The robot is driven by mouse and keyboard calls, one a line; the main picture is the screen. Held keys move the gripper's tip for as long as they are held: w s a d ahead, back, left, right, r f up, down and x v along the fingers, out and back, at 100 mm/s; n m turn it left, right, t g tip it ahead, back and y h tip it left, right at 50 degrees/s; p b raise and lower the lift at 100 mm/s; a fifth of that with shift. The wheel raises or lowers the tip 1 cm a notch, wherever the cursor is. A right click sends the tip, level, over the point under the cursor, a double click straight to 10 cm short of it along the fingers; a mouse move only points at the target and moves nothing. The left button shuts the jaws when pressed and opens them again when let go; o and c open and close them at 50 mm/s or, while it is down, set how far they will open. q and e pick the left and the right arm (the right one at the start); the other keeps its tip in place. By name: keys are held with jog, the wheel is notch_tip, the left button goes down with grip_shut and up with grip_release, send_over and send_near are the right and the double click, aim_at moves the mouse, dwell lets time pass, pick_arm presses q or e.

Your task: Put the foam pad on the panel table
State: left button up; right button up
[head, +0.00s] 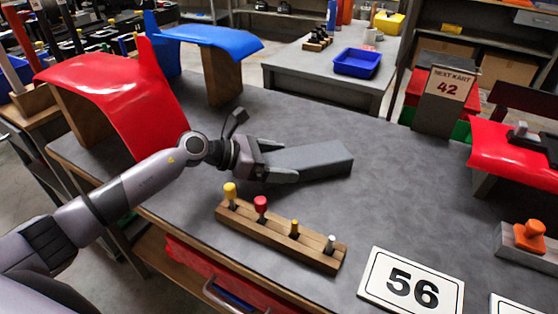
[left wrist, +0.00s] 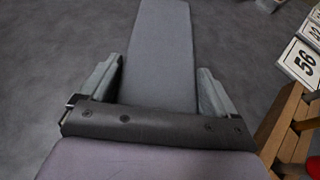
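The foam pad (head: 318,160) is a long grey block lying on the grey-topped table (head: 390,205) in the head view. It also fills the middle of the left wrist view (left wrist: 163,55), running away from the palm. My left gripper (head: 280,160) is low over the table at the pad's left end. Its fingers stand spread, one on each long side of the pad, with at most a thin gap; firm contact does not show. The pad's near end is hidden under the palm. I cannot tell which table is the panel table. My right gripper is not in view.
A wooden rack with coloured pegs (head: 280,235) stands in front of the gripper. A red panel (head: 110,85) and a blue panel (head: 210,40) stand at the left back. A "56" card (head: 412,285) lies front right. Another table (head: 310,68) with a blue bin stands behind.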

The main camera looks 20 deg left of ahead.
pick_arm(q)
jog(key=shift+o, duration=0.2)
jog(key=shift+r, duration=0.2)
jog(key=shift+s+a, duration=0.15)
jog(key=shift+a, duration=0.2)
jog(key=v, duration=1)
jog(key=shift+b, duration=0.35)
jog(key=shift+s+a+r, duration=0.3)
jog(key=shift+s+a, duration=0.05)
jog(key=shift+a, duration=0.05)
